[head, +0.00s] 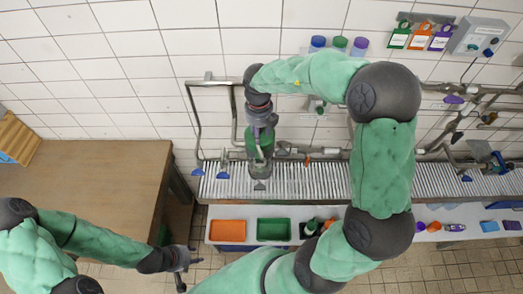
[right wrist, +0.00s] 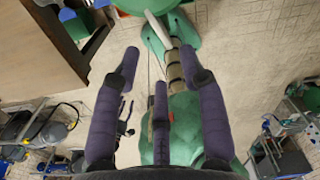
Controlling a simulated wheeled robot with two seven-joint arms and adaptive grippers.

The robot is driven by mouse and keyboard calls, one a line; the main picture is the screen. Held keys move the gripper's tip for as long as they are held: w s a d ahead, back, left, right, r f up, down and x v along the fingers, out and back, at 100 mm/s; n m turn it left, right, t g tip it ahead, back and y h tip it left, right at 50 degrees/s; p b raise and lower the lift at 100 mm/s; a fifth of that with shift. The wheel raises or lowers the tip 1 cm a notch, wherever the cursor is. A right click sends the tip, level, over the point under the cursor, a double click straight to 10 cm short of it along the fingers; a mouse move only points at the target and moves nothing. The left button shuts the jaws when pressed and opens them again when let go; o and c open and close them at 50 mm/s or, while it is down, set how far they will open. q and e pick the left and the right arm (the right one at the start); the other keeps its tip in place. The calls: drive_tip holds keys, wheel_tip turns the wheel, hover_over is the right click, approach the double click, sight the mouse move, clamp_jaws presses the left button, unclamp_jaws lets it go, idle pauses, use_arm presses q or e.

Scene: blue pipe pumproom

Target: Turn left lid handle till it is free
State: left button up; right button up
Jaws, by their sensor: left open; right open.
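I cannot clearly make out the left lid handle in either view. In the head view my right gripper (head: 262,128) hangs down at the pipework in front of the tiled wall, just above a green and grey fitting (head: 260,152) over the grating. Its fingers overlap that fitting, and I cannot tell whether they touch it. In the right wrist view the purple fingers of my right gripper (right wrist: 163,85) are spread, with nothing clearly held. My left gripper (head: 184,268) is open and empty, low beside the brown table and well away from the pipework.
A brown table (head: 95,190) stands at left. A slatted metal grating (head: 315,185) runs along the wall. Below it, a white shelf carries an orange tray (head: 228,231) and a green tray (head: 273,230). Coloured tags (head: 419,35) and a grey control box (head: 482,36) hang at upper right.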

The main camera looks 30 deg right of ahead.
sight(259, 151)
drive_tip(key=shift+s+a+f, duration=0.2)
drive_tip(key=shift+a+f, duration=0.1)
drive_tip(key=shift+f, duration=0.1)
wheel_tip(259, 151, down, 10)
drive_tip(key=shift+f+p, duration=0.1)
drive_tip(key=shift+p, duration=0.2)
clamp_jaws()
